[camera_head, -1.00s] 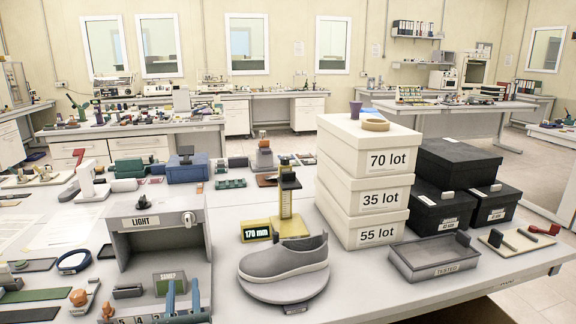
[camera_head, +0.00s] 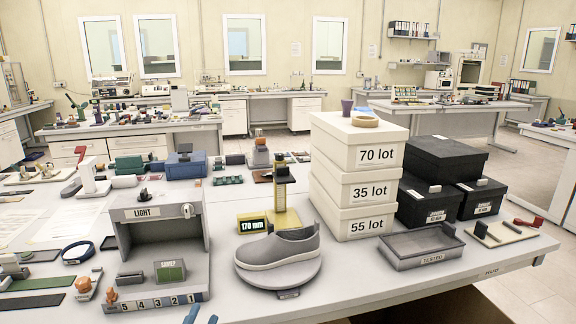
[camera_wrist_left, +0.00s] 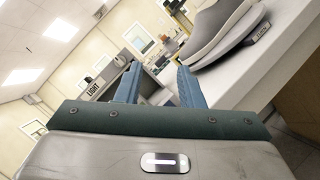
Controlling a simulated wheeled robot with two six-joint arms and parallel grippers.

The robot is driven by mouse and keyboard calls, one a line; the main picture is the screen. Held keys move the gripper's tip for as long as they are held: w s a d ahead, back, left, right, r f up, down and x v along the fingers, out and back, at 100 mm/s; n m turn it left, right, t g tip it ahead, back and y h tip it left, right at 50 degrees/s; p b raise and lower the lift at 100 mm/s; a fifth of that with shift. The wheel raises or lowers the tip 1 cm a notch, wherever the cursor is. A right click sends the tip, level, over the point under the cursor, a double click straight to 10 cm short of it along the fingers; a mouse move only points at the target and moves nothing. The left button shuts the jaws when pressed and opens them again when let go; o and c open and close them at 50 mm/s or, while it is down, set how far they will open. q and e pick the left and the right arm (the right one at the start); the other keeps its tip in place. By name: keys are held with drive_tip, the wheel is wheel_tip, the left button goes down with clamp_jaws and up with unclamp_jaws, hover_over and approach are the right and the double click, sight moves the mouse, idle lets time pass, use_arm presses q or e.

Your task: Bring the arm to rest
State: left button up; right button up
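My left gripper (camera_head: 202,315) shows only as two blue fingertips at the bottom edge of the head view, in front of the light box's numbered strip. In the left wrist view the two blue fingers (camera_wrist_left: 160,86) stand apart with nothing between them, so it is open and empty. My right gripper is in no view. A grey shoe (camera_head: 278,248) sits on a round grey stand (camera_head: 280,276), right of the left gripper and apart from it. The shoe also shows at the top of the left wrist view (camera_wrist_left: 218,25).
The grey LIGHT box (camera_head: 158,213) stands behind the gripper. A yellow height gauge (camera_head: 281,200) is behind the shoe. Stacked white lot boxes (camera_head: 357,185), black boxes (camera_head: 440,165) and a grey TESTED tray (camera_head: 421,248) are to the right. The table's front edge is near.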

use_arm(q)
drive_tip(key=s+d+f+m+g+h, duration=0.1)
drive_tip(key=s+f+m+g+h, duration=0.1)
drive_tip(key=s+f+m+g, duration=0.85)
drive_tip(key=s+a+f+m+g+y, duration=0.3)
drive_tip(key=s+a+f+m, duration=0.15)
drive_tip(key=s+m, duration=0.3)
drive_tip(key=s+a+f+m+g+y, duration=0.35)
drive_tip(key=s+a+m, duration=0.2)
drive_tip(key=s, duration=0.35)
drive_tip(key=a+f+g, duration=0.1)
drive_tip(key=a+f, duration=0.2)
drive_tip(key=f, duration=2.7)
drive_tip(key=s+a+f+g, duration=0.1)
drive_tip(key=s+f, duration=1.7)
drive_tip(key=f, duration=0.2)
drive_tip(key=shift+s+a, duration=0.2)
drive_tip(key=shift+s, duration=0.05)
drive_tip(key=shift+m, duration=0.25)
